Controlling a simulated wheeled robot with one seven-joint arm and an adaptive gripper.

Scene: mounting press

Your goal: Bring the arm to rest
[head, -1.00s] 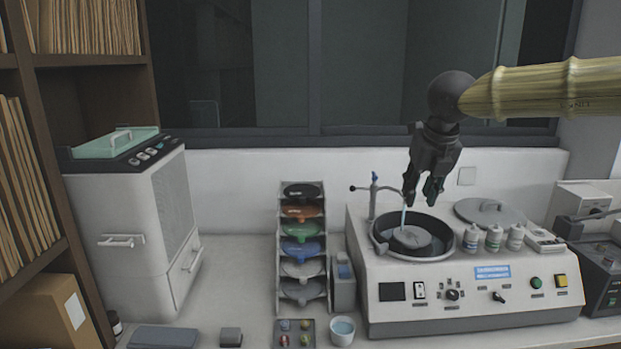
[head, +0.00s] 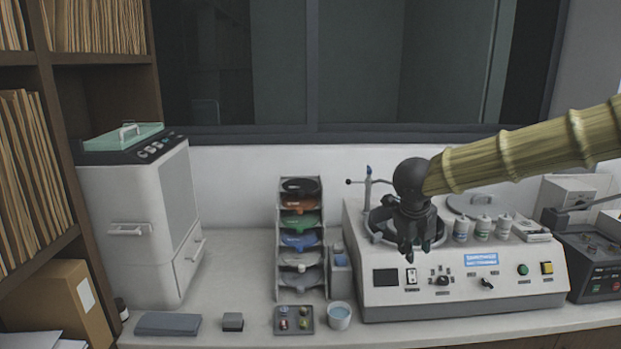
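My gripper (head: 408,256) hangs fingers down in front of the bowl of the white polishing machine (head: 376,302). It is seen nearly from behind, the fingers are dark and small, and I see nothing held between them. How far apart the fingertips are is hard to tell. My gripper and wrist hide most of the machine's round bowl (head: 379,231) and whatever lies in it. The tan arm reaches in from the right edge, above the bottles.
Several white bottles (head: 482,228) stand on the machine's right. A rack of coloured discs (head: 301,240), a small tray (head: 293,320) and a cup (head: 340,315) stand left of it. A white cabinet (head: 135,220) is at left. A dark power unit (head: 598,268) stands at right.

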